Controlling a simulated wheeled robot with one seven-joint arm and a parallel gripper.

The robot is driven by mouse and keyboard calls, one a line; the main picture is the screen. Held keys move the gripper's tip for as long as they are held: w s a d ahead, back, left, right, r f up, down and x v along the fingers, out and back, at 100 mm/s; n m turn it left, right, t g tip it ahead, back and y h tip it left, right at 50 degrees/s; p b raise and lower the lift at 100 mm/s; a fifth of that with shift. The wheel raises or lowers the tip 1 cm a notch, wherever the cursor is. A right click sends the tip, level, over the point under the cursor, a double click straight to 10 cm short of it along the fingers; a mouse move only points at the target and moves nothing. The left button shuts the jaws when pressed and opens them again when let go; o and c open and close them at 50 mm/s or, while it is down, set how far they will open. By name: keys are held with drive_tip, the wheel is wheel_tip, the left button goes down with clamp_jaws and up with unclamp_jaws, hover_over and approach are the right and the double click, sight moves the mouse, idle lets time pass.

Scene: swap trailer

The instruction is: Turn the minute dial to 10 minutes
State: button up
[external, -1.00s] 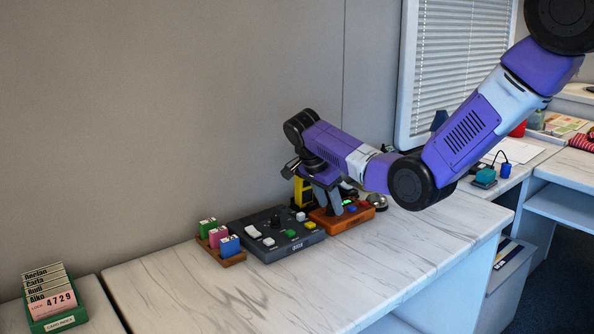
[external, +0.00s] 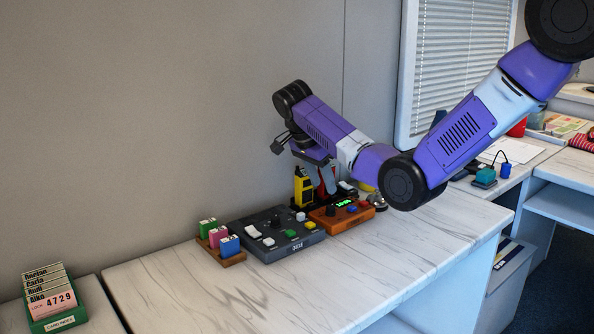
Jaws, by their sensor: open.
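An orange-brown box (external: 350,221) stands on the white marbled counter, with a lit green display (external: 344,203), a dark knob (external: 330,210) at its left and coloured buttons. The knob looks like the minute dial; its markings and the digits are too small to read. My gripper (external: 328,191) points down above the back of this box, apart from the knob. It is open and I see nothing held in it. The far finger is partly hidden.
A yellow device (external: 303,188) stands behind. A wooden rack of coloured blocks (external: 232,260) is farther left. The front counter is clear.

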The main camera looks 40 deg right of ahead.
sight(331, 206)
drive_tip(key=d, duration=0.1)
drive_tip(key=d+y, duration=0.1)
drive_tip(key=d+m, duration=0.1)
drive_tip(key=shift+d+r+y, duration=0.15)
drive_tip(key=shift+r+y, duration=0.1)
drive_tip(key=shift+y, duration=0.05)
drive_tip(key=shift+d+y, duration=0.35)
drive_tip(key=shift+y, duration=0.35)
drive_tip(key=shift+f+y, duration=0.1)
drive_tip(key=shift+y, duration=0.4)
drive_tip(key=shift+a+f+y, duration=0.15)
drive_tip(key=shift+a+y, duration=0.1)
drive_tip(key=shift+y, duration=0.05)
drive_tip(key=shift+a+f+p, duration=0.1)
drive_tip(key=shift+f+p, duration=0.2)
drive_tip(key=shift+f, duration=3.55)
clamp_jaws()
